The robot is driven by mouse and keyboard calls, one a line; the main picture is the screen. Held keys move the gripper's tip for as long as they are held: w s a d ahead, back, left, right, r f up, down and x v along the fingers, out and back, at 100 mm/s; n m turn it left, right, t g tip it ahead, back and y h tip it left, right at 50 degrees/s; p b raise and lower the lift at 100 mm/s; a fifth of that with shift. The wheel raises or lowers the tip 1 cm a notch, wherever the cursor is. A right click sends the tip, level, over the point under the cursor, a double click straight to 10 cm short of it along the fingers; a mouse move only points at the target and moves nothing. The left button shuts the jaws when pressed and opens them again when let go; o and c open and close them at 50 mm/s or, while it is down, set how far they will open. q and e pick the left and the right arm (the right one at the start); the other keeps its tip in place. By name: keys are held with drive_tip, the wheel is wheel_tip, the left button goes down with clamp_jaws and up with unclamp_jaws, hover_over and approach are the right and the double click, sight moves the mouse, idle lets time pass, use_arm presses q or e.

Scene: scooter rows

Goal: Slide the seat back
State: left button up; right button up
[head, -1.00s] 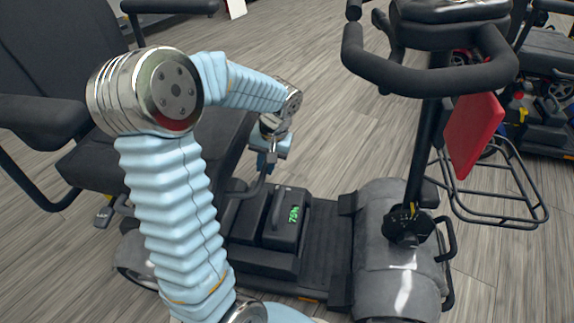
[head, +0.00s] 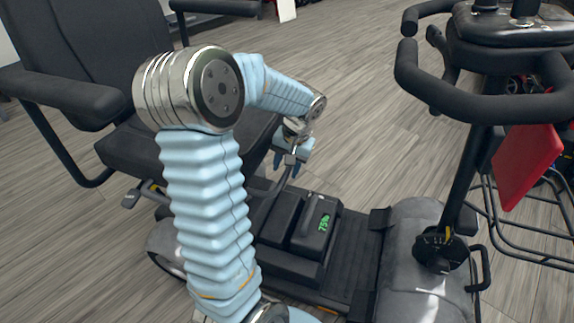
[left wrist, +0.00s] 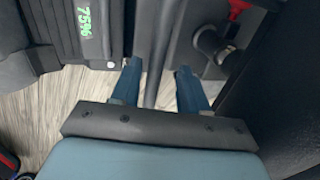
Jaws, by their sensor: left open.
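The scooter's black seat has an upright back (head: 85,45) and a cushion (head: 130,150), partly hidden behind my left arm in the head view. A thin dark lever (head: 283,182) rises beside the cushion's front edge. My left gripper (head: 286,162) points down at the lever's upper end. In the left wrist view, my left gripper (left wrist: 158,72) is open, with one finger on each side of the lever's grey bar (left wrist: 156,45). A gap shows between the bar and each finger. My right gripper is in neither view.
A battery box (head: 310,225) with a green "75%" display sits on the scooter's deck, close by my left gripper. The steering column (head: 468,170) and black handlebar (head: 490,95) stand at the right, with a red panel (head: 527,165) beyond. Wooden floor (head: 350,110) lies open behind.

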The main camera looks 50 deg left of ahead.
use_arm(q)
wheel_tip(320, 180, up, 14)
drive_tip(key=w+d+p, duration=0.1)
drive_tip(key=d+p, duration=0.1)
drive_tip(key=p, duration=0.1)
drive_tip(key=shift+d+f, duration=0.2)
drive_tip(key=shift+f, duration=0.05)
drive_tip(key=shift+w, duration=0.15)
drive_tip(key=w+d+f+m+h+p, duration=0.2)
drive_tip(key=d+f, duration=0.6)
drive_tip(key=f, duration=0.1)
drive_tip(key=w+d+f+m+h+p, duration=0.1)
drive_tip(key=w+d+f, duration=0.2)
drive_tip(key=d+f, duration=0.5)
drive_tip(key=s+d+f+t+h+p, duration=0.1)
drive_tip(key=s+d+f+h+p, duration=0.2)
drive_tip(key=s+d+f, duration=1)
wheel_tip(320, 180, down, 2)
drive_tip(key=shift+s+d+f+m+t, duration=0.2)
drive_tip(key=shift+d+m+t, duration=0.15)
drive_tip(key=shift+d, duration=0.75)
